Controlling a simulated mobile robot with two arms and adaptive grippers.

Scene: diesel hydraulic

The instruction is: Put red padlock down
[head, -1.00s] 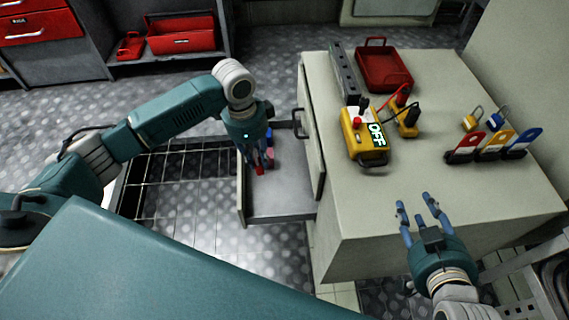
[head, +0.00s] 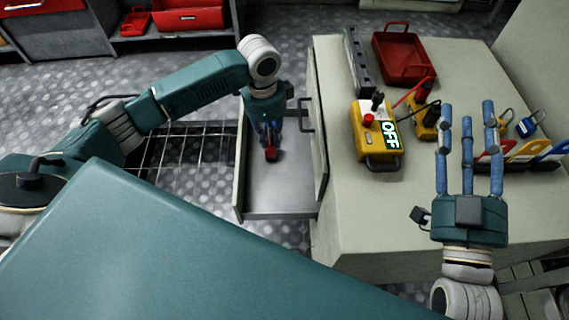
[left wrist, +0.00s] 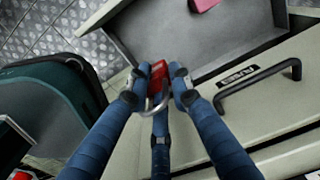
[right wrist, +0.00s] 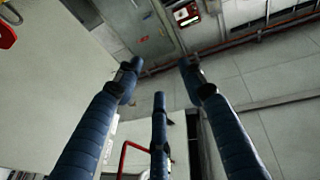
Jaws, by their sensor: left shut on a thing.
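The red padlock (head: 271,154) is between the fingertips of my left gripper (head: 268,140), which is shut on it. In the left wrist view the red body of the padlock (left wrist: 158,71) and its metal shackle show between the fingers. The gripper is over the open grey drawer (head: 285,195); I cannot tell whether the padlock touches the drawer floor. My right gripper (head: 467,130) is open and empty, raised above the right part of the cabinet top.
A pinkish-red item (left wrist: 203,4) lies in the drawer. On the cabinet (head: 345,215) are a yellow OFF box (head: 372,140), a red tray (head: 402,58), a blue padlock (head: 530,124) and coloured tags (head: 527,152). A red toolbox (head: 190,18) is on a shelf behind.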

